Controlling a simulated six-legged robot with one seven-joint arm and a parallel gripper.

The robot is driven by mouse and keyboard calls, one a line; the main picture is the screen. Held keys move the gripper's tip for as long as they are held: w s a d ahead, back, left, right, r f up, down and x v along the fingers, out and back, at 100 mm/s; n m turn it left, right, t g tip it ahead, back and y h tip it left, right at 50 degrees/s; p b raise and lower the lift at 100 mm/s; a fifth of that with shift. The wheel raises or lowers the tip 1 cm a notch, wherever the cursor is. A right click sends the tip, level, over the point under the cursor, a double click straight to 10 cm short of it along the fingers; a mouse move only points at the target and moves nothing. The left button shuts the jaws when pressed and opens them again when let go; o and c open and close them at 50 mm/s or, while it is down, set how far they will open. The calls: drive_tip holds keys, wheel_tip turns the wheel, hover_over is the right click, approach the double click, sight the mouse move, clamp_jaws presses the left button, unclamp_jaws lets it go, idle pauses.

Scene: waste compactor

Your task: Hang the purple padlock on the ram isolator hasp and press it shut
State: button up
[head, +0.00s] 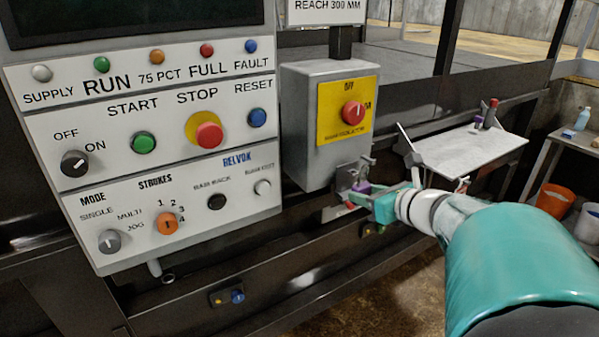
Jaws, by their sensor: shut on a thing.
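The ram isolator is a grey box (313,145) with a yellow plate (332,127) and a red rotary knob (353,113). Its grey metal hasp (354,175) sticks out at the box's lower right. My gripper (366,199) is at the hasp, reaching in from the right. It is shut on the purple padlock (362,187), of which only a small part shows between the jaws and the hasp. The shackle is too small and covered to tell whether it passes through the hasp or is closed.
A control panel with buttons and knobs (150,150) stands left of the isolator. A tilted white shelf (462,153) to the right carries a red and purple item (487,115). An orange bucket (552,201) stands farther right. Dark rails (290,285) run below.

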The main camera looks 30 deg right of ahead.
sight(356, 187)
drive_tip(key=shift+w, duration=2.1)
idle(0.5)
drive_tip(key=shift+f, duration=0.25)
idle(0.3)
drive_tip(key=o, duration=1)
drive_tip(key=shift+c, duration=0.5)
drive_tip(key=shift+s, duration=0.1)
drive_tip(key=shift+v, duration=3.5)
